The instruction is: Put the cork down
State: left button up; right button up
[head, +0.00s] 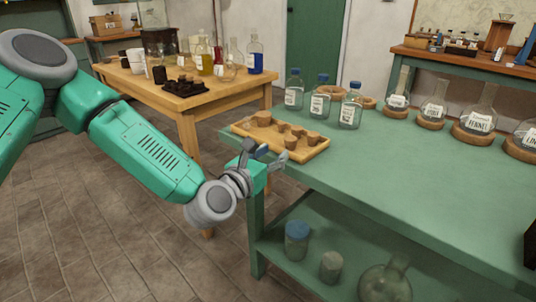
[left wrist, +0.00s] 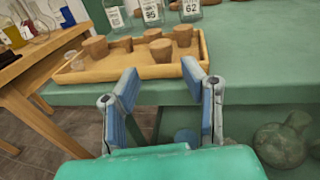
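Several brown corks stand on a shallow wooden tray (head: 240,128) at the near left corner of the green table. One larger cork (head: 263,118) is toward the tray's back left; another cork (head: 314,138) is near its right end. In the left wrist view a cork (left wrist: 161,50) shows beyond the fingers, with another cork (left wrist: 96,47) to the left. My left gripper (head: 267,154) is just off the tray's near side, by the table edge. It also shows in the left wrist view (left wrist: 160,72), fingers spread with no cork between them. My right gripper is not in view.
Labelled glass bottles with blue caps, such as one bottle (head: 350,106), stand behind the tray. Round flasks on cork rings, such as one flask (head: 434,105), line the back. The green tabletop (head: 400,180) is clear right of the tray. Jars (head: 297,240) stand on the shelf below.

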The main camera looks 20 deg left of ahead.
pick_arm(q)
jog(key=s+d+f+m+g+h, duration=0.15)
jog(key=s+f+m+g, duration=0.35)
jog(key=s+f+m, duration=0.5)
jog(key=s+d+f+m+g, duration=0.3)
jog(key=s+f+m+g, duration=0.2)
jog(key=s+f+m, duration=0.6)
jog(key=s+a+f+m+g+y, duration=0.2)
jog(key=s+a+f+m+g, duration=0.1)
jog(key=s+m, duration=0.4)
jog(key=s+a+f+m+g+y, duration=0.2)
jog(key=s+a+f+m+g, duration=0.1)
jog(key=s+a+f+m, duration=0.3)
jog(key=s+a, duration=0.2)
jog(key=s, duration=0.1)
jog(key=shift+s+m+g, duration=0.3)
jog(key=shift+m+g, duration=0.1)
jog(key=shift+y, duration=0.25)
